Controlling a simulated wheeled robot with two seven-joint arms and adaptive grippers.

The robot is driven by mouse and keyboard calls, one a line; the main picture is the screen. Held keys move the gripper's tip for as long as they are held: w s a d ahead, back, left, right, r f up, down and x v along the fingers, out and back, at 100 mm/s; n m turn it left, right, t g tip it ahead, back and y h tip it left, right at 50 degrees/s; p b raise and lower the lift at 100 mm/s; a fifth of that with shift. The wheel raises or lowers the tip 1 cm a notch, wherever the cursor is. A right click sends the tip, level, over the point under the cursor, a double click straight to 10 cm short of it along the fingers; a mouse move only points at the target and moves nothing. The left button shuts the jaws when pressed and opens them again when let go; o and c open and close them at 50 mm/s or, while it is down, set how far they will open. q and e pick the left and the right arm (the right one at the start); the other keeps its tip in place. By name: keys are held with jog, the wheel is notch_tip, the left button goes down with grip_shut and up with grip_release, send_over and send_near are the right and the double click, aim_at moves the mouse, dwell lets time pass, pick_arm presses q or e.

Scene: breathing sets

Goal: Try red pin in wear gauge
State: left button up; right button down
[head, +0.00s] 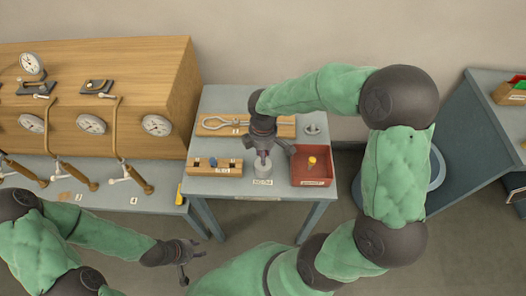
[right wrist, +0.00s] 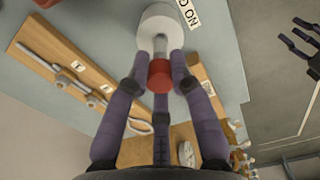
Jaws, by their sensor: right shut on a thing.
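The red pin (right wrist: 160,75) has a red head and a grey shank. My right gripper (right wrist: 160,80) is shut on its head. The shank points at the round pale gauge (right wrist: 148,22) and meets its middle; how deep it sits I cannot tell. In the head view the gauge (head: 262,170) stands on the small table behind a "NO GO" label (head: 263,182), with my right gripper (head: 262,152) directly above it and hiding the pin. My left gripper (head: 190,262) is low and left, off the table, empty with its fingers apart.
A red tray (head: 312,180) with a yellow-topped piece (head: 312,161) is on the right. A gauge bench (head: 120,60) stands left.

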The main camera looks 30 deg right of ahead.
jog(key=shift+f+b, duration=0.3)
jog(key=shift+f, duration=0.15)
dwell(0.5)
jog(key=shift+r, duration=0.1)
dwell(0.5)
jog(key=shift+r+p, duration=1.85)
jog(key=shift+r, duration=0.25)
jog(key=shift+f, duration=0.15)
jog(key=shift+f+b, duration=1.1)
jog(key=shift+f, duration=0.5)
jog(key=shift+f+b, duration=0.3)
jog(key=shift+f, duration=0.15)
jog(key=shift+r, duration=0.1)
jog(key=shift+r+p, duration=1.85)
jog(key=shift+r, duration=0.25)
